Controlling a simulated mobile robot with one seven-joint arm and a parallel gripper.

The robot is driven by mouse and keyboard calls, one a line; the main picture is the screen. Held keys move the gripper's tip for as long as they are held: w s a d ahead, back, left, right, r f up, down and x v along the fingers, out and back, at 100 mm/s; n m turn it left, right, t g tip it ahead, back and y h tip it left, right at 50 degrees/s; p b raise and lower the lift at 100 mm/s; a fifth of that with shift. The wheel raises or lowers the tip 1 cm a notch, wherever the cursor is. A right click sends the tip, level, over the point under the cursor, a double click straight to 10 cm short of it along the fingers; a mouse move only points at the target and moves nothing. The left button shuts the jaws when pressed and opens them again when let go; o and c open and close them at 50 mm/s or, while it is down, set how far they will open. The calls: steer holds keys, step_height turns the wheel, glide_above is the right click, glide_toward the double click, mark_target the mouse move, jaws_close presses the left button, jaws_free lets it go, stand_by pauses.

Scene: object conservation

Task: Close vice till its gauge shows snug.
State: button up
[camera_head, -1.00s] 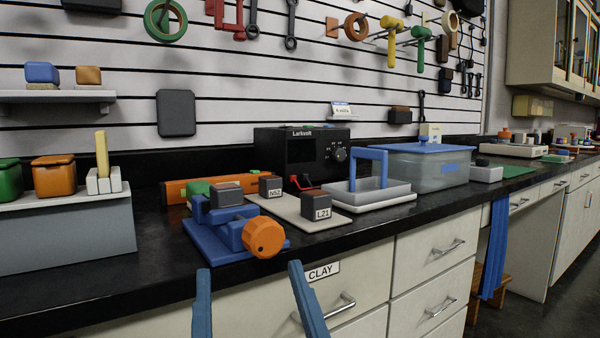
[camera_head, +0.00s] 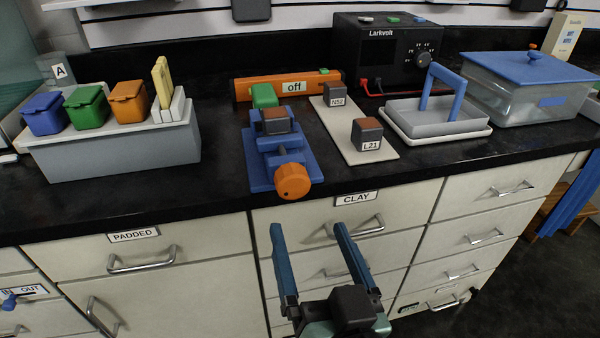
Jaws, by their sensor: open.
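The blue vice (camera_head: 272,155) stands on the black counter near its front edge. Its round orange knob (camera_head: 292,181) faces me at the front. A dark block with a brownish top (camera_head: 276,121) sits at the vice's jaws; I cannot tell whether the jaws touch it. A green block (camera_head: 264,95) stands just behind the vice. No gauge reading can be made out on the vice. My gripper (camera_head: 305,232) is open and empty, in front of the drawers, below and apart from the knob.
Right of the vice, a pale board (camera_head: 354,132) carries blocks marked N52 and L21. An orange bar (camera_head: 285,86) labelled "off" lies behind. A grey bin (camera_head: 120,150) with coloured boxes stands left. A grey tray (camera_head: 436,121) with a blue handle stands right. Counter between bin and vice is clear.

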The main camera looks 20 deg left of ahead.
mark_target(295, 187)
steer(key=x, duration=1)
steer(key=shift+w+a, duration=0.3)
steer(key=c, duration=1.4)
steer(key=shift+o, duration=0.2)
steer(key=shift+r+m+p, duration=0.15)
steer(key=shift+m+p, duration=0.45)
steer(key=shift+p, duration=0.1)
steer(key=o, duration=1.4)
steer(key=shift+c, duration=0.2)
steer(key=shift+s+d, duration=0.1)
steer(key=v, duration=1.3)
steer(key=shift+b, duration=0.35)
